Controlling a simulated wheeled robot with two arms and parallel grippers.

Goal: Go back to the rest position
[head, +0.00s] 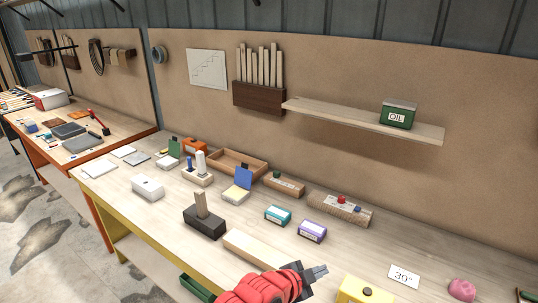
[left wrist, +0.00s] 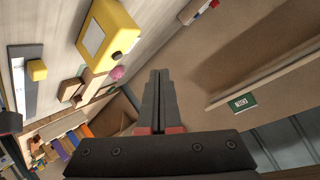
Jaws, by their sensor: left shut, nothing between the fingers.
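My left gripper (head: 318,272) shows at the bottom middle of the head view, in front of the workbench (head: 335,258). Its red arm comes in from the bottom edge. In the left wrist view its two dark fingers (left wrist: 159,78) are together with nothing between them. The gripper is apart from the things on the bench. My right gripper is not in view.
A yellow box (head: 365,291) stands right of the gripper, also in the left wrist view (left wrist: 108,38). A wooden block (head: 262,249) lies left of it. A shelf (head: 350,119) bears a green oil tin (head: 398,115). Many small items crowd the bench's back.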

